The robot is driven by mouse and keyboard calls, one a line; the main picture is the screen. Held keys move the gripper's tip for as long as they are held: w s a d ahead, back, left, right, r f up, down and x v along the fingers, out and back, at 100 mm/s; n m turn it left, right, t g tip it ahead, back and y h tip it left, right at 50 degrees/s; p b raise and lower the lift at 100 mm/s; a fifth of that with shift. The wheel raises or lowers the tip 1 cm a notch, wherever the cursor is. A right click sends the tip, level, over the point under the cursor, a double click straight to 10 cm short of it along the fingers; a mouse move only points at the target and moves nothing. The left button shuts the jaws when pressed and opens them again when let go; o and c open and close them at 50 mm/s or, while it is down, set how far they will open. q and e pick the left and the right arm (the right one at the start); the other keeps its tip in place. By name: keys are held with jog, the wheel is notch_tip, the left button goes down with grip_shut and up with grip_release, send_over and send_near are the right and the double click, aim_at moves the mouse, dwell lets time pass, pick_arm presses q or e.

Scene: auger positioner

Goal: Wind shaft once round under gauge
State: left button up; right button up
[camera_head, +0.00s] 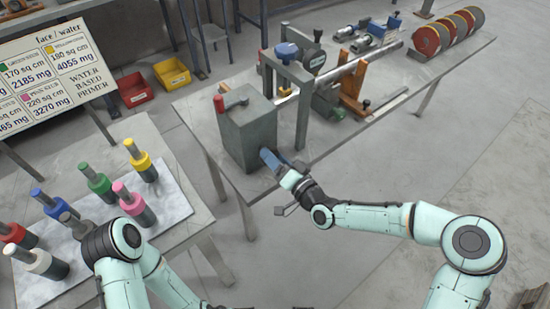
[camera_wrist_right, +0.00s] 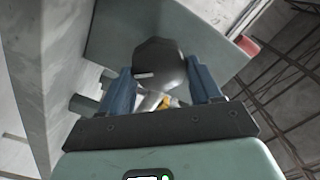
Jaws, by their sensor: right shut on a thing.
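The steel shaft (camera_head: 350,65) runs from the grey gearbox-like housing (camera_head: 247,128) along the bench, through a grey frame (camera_head: 303,110). A dark round gauge (camera_head: 314,57) sits at the frame's top, above the shaft. My right gripper (camera_head: 268,158) is at the housing's near side, its blue fingers partly hidden by my wrist. In the right wrist view, the fingers (camera_wrist_right: 160,88) are on both sides of a dark rounded knob (camera_wrist_right: 160,64) in front of the housing's face (camera_wrist_right: 110,45). My left arm shows at lower left; I cannot make out its gripper.
A red-knobbed lever (camera_head: 232,101) is on the housing. Orange-brown clamps (camera_head: 354,92) and red discs (camera_head: 432,38) are farther along the bench (camera_head: 208,130). Coloured bottles (camera_head: 95,179) stand on the left table. Red (camera_head: 134,89) and yellow (camera_head: 170,73) bins lie on the floor.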

jog(key=shift+f+m, duration=0.1)
jog(key=shift+m, duration=1)
jog(key=o, duration=1)
jog(key=shift+d, duration=0.1)
jog(key=p+v, duration=0.2)
jog(key=v, duration=1.1)
jog(key=shift+s+d, duration=0.1)
jog(key=shift+s, duration=0.1)
